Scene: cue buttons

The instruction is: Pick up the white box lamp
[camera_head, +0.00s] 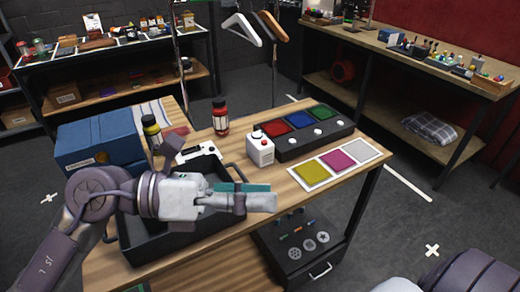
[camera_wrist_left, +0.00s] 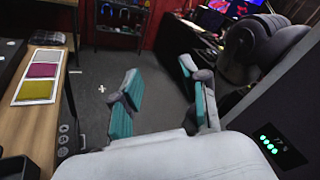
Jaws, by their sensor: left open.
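The white box is not visible in the left wrist view. My right gripper is not visible.
A black tray (camera_head: 135,255) lies under my left arm. A card with yellow, magenta and grey squares (camera_head: 331,166) lies right. A black drawer unit (camera_head: 300,245) is below.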

